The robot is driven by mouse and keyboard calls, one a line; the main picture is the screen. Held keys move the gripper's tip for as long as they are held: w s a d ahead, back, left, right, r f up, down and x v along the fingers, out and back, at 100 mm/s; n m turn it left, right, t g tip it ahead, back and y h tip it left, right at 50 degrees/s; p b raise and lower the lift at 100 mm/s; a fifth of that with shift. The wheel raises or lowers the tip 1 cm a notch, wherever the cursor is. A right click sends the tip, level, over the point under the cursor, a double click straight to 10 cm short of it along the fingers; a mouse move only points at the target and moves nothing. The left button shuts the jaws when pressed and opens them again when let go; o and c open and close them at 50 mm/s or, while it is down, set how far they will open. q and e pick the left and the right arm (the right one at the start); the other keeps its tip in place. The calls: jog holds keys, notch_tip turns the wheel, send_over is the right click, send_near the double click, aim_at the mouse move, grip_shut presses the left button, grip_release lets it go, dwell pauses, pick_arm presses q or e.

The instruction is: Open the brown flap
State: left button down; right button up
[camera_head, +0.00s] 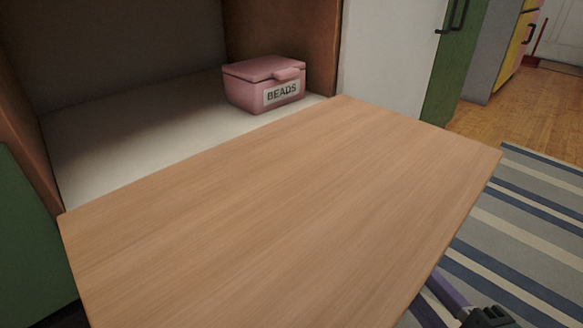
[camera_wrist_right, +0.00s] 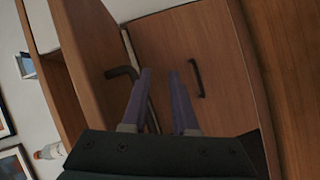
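The brown flap (camera_head: 290,215) is a wide wood-grain panel in the head view. It lies folded down, roughly level, in front of the open compartment, and its inner face shows. The flap's handle is not visible in the head view. My right gripper (camera_wrist_right: 161,72) shows two purple fingers standing apart in the right wrist view, with nothing seen held between them. A dark bar handle (camera_wrist_right: 122,73) is close to the left finger, and another dark handle (camera_wrist_right: 197,78) is beyond the right finger on a brown panel. My left gripper is not in view.
A pink box labelled BEADS (camera_head: 265,84) sits on the pale compartment floor (camera_head: 140,140) behind the flap. A striped rug (camera_head: 530,215) covers the floor at right. A white bottle (camera_wrist_right: 48,152) and picture frames (camera_wrist_right: 15,165) show at left in the wrist view.

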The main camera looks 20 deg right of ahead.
aim_at(369, 237)
jog(key=s+a+r+n+t+y, duration=0.1)
jog(key=s+a+n+t, duration=0.2)
jog(key=s+n+t, duration=0.15)
jog(key=shift+g, duration=0.25)
jog(key=w, duration=0.3)
jog(key=w+r+b, duration=0.1)
jog(key=w, duration=0.2)
jog(key=w+r+b, duration=0.1)
jog(key=w, duration=0.2)
jog(key=shift+w+a+r, duration=0.15)
jog(key=shift+a+r, duration=0.1)
grip_shut()
dwell(0.8)
